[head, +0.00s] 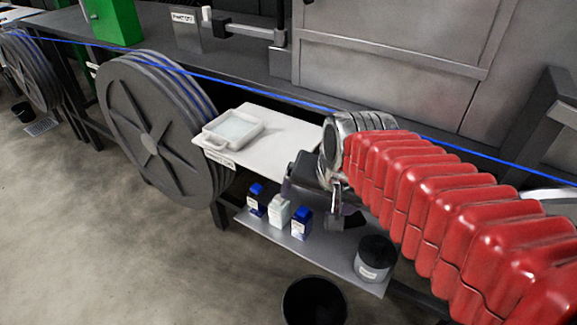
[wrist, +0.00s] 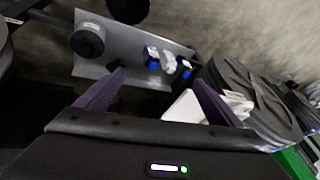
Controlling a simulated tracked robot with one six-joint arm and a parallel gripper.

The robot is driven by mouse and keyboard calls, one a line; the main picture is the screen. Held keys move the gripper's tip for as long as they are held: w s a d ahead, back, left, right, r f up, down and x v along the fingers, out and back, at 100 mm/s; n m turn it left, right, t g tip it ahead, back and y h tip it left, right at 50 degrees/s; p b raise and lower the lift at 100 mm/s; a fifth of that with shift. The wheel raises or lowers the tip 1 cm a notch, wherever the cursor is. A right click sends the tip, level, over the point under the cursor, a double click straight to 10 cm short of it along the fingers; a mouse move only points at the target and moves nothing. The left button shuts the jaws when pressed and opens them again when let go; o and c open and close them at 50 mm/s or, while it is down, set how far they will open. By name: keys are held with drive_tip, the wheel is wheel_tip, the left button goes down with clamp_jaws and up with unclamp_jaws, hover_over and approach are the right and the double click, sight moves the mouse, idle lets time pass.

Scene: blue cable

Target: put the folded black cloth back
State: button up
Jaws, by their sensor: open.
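I cannot pick out the folded black cloth in either view. My gripper (head: 325,203) is at the end of my red-sleeved arm, in front of the right part of the white shelf and over the grey lower shelf. In the wrist view my gripper (wrist: 157,78) shows its two dark fingers spread wide, with nothing seen held between them. The area under the gripper is dark there, and my arm hides part of the shelves in the head view.
A white tray (head: 233,129) sits on the white shelf (head: 275,147). The grey lower shelf (head: 330,254) holds small blue-and-white bottles (head: 279,212) and a dark labelled jar (head: 374,258). A black bin (head: 314,302) stands on the floor. A large reel (head: 152,140) and a blue cable (head: 250,86) are near.

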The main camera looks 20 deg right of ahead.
drive_tip(key=s+a+r+n, duration=0.1)
drive_tip(key=s+a+n, duration=0.1)
drive_tip(key=s+n, duration=0.4)
drive_tip(key=shift+s+a+n, duration=0.15)
drive_tip(key=shift+s+n, duration=0.15)
drive_tip(key=shift+s, duration=0.4)
drive_tip(key=shift+c, duration=0.2)
